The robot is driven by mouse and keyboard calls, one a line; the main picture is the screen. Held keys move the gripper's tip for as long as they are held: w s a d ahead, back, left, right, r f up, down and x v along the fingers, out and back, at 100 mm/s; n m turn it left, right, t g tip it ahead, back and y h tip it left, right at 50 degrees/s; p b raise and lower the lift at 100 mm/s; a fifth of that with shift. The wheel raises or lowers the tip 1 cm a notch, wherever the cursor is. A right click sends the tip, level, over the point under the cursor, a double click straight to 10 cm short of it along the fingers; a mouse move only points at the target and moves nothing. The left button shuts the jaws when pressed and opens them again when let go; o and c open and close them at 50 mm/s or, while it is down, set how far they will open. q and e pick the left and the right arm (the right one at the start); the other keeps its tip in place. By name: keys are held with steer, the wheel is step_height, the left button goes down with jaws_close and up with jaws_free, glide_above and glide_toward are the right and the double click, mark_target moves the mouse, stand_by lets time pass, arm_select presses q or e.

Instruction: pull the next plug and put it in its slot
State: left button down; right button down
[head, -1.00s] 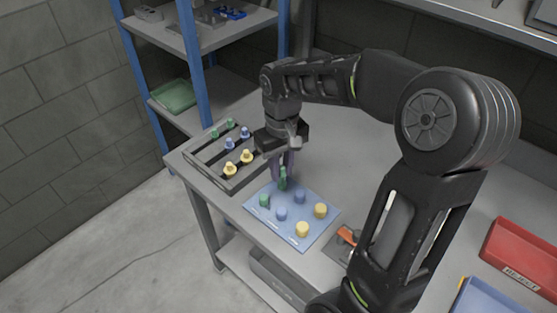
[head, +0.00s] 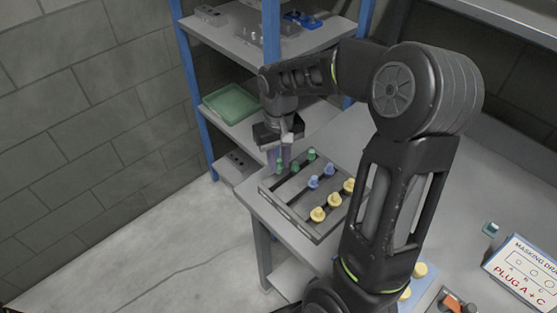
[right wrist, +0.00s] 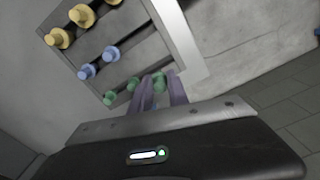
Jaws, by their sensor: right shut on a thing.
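My right gripper (head: 279,164) is shut on a green plug (head: 279,170) at the far left end of the grey slotted tray (head: 288,213). My left gripper is not in view.
My right arm hides most of the blue board; two yellow pieces (head: 420,269) show beside the arm. A masking sign (head: 525,272) reads "PLUG A + C". A blue-post shelf with a green bin (head: 232,104) stands close behind the tray. Open floor lies left of the table.

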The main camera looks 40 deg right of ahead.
mark_target(278, 172)
steer(key=shift+w+f, duration=0.15)
steer(key=shift+f+b, duration=1.8)
steer(key=shift+f, duration=0.45)
steer(key=shift+f+b, duration=0.7)
steer(key=shift+f, duration=0.25)
steer(key=c, duration=1.2)
jaws_free()
steer(key=shift+r, duration=0.4)
step_height(278, 172, up, 7)
steer(key=shift+r+b, duration=0.1)
steer(key=shift+b, duration=0.25)
